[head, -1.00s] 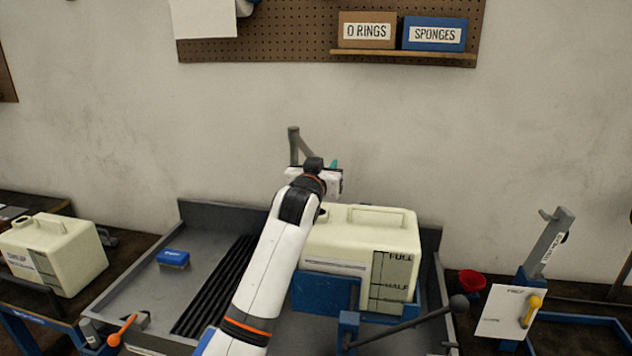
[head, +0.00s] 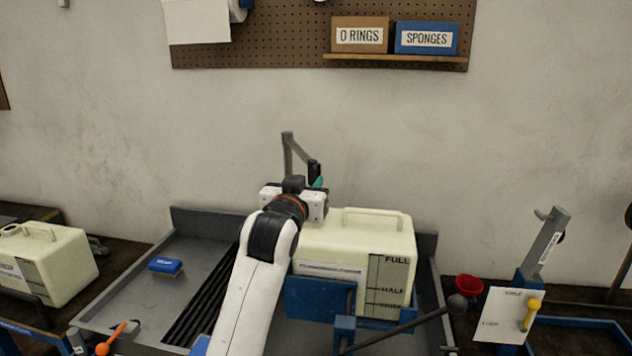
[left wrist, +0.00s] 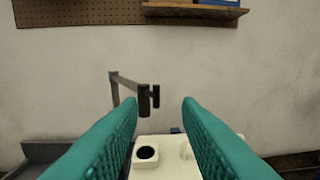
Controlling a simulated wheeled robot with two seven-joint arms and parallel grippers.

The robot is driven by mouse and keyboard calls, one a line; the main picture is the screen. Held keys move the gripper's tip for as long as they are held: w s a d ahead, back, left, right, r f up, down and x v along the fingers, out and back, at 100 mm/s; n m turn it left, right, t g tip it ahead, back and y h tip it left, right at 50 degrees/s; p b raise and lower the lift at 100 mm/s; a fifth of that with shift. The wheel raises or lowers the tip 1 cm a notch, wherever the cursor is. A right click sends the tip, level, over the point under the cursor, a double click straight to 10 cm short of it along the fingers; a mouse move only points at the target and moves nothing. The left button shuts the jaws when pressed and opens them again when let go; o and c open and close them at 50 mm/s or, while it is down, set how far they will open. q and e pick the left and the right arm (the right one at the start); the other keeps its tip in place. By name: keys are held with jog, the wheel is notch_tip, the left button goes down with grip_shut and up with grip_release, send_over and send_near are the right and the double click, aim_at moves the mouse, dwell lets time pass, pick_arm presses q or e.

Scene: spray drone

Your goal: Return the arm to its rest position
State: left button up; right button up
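My left arm reaches in from the bottom of the head view, and its gripper (head: 318,182) is over the left back part of the cream tank (head: 350,238). In the left wrist view my left gripper (left wrist: 160,112) is open, with its two teal fingers wide apart and nothing between them. Beyond the fingers are a grey post with a dark spout (left wrist: 145,100) and the tank's top with a round dark opening (left wrist: 147,153). The tank sits upright in a blue cradle (head: 310,297). My right gripper does not show.
A grey tray (head: 130,290) with black slats holds a blue sponge (head: 165,266). A second cream tank (head: 50,265) stands at the left. A red cup (head: 468,287) and a white card with a yellow handle (head: 530,314) are at the right. The wall behind is bare below the pegboard.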

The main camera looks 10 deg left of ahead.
pick_arm(q)
jog(key=s+a+f+g, duration=0.2)
jog(key=s+f, duration=0.3)
jog(key=f, duration=0.4)
jog(key=s+a+f+g, duration=0.1)
jog(key=s+f+g, duration=0.3)
jog(key=f, duration=0.5)
jog(key=s+a+f+g, duration=0.1)
jog(key=s+a+f, duration=0.1)
jog(key=s+f, duration=0.65)
jog(key=s+a+f+m+g+y, duration=0.1)
jog(key=s+f+g, duration=0.45)
jog(key=s, duration=0.75)
jog(key=s+a+f+g, duration=0.1)
jog(key=s+f+g, duration=0.1)
jog(key=s+f, duration=0.85)
jog(key=s+f+g, duration=0.1)
jog(key=s+f, duration=0.2)
jog(key=f, duration=2.1)
jog(key=s+a+f+g, duration=0.1)
jog(key=s+a+f, duration=0.2)
jog(key=s+f, duration=1.2)
jog(key=shift+s+f+m, duration=0.15)
jog(key=shift+s+m, duration=0.15)
jog(key=shift+s, duration=0.25)
